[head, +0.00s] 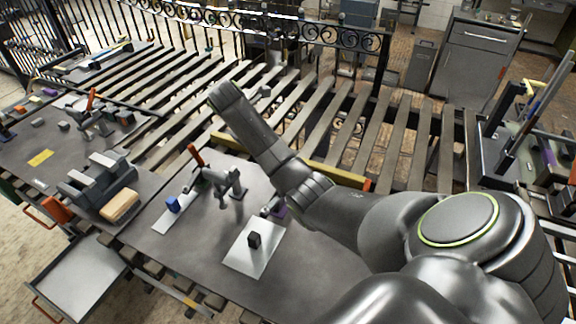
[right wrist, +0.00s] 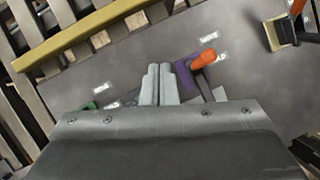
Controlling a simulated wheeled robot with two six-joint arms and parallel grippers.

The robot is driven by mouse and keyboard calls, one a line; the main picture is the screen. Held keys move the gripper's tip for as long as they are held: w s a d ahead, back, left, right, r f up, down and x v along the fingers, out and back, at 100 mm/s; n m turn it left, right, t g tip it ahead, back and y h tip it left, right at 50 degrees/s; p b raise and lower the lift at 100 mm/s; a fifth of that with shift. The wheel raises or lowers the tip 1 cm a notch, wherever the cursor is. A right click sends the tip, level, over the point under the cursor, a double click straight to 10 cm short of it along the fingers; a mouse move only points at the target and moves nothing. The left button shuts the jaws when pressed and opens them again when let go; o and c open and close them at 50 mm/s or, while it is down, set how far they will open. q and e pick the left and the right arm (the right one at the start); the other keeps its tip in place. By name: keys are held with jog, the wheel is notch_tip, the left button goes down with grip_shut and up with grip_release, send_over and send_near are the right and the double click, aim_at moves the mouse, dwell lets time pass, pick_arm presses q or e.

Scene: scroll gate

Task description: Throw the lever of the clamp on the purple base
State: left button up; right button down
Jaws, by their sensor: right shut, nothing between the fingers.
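The purple base (right wrist: 186,76) shows in the right wrist view, just right of my right gripper's fingertips. Its clamp has a lever with an orange handle (right wrist: 203,60) that points up and right in that view. My right gripper (right wrist: 160,70) is shut and empty, with its fingers beside the purple base; I cannot tell whether they touch it. In the head view only a small purple patch (head: 281,212) shows beside my right arm, which hides the rest of the clamp. The right fingertips are not clear there. My left gripper is not in view.
Another clamp with an orange handle (head: 195,154) stands on the table to the left. A blue block (head: 173,203) and a black block (head: 254,240) sit on pale plates. A yellow bar (right wrist: 85,32) runs along the table's far edge. A green piece (right wrist: 88,106) lies left of the fingers.

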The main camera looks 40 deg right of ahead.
pick_arm(q)
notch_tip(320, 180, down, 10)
jog(key=b, duration=0.9)
pick_arm(e)
jog(key=s+d+r+m+g+y, duration=0.1)
jog(key=d+r+m+g+y, duration=0.2)
jog(key=d+m+y, duration=0.85)
pick_arm(q)
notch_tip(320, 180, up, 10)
jog(key=p, duration=1)
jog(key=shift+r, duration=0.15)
pick_arm(e)
jog(key=s+a+f+m+h, duration=0.2)
jog(key=s+a+f, duration=0.2)
jog(key=f, duration=0.4)
jog(key=shift+a+f+m, duration=0.25)
jog(key=shift+a+m, duration=0.1)
jog(key=shift+a, duration=0.5)
jog(key=shift+w+t, duration=0.15)
jog(key=shift+t, duration=0.15)
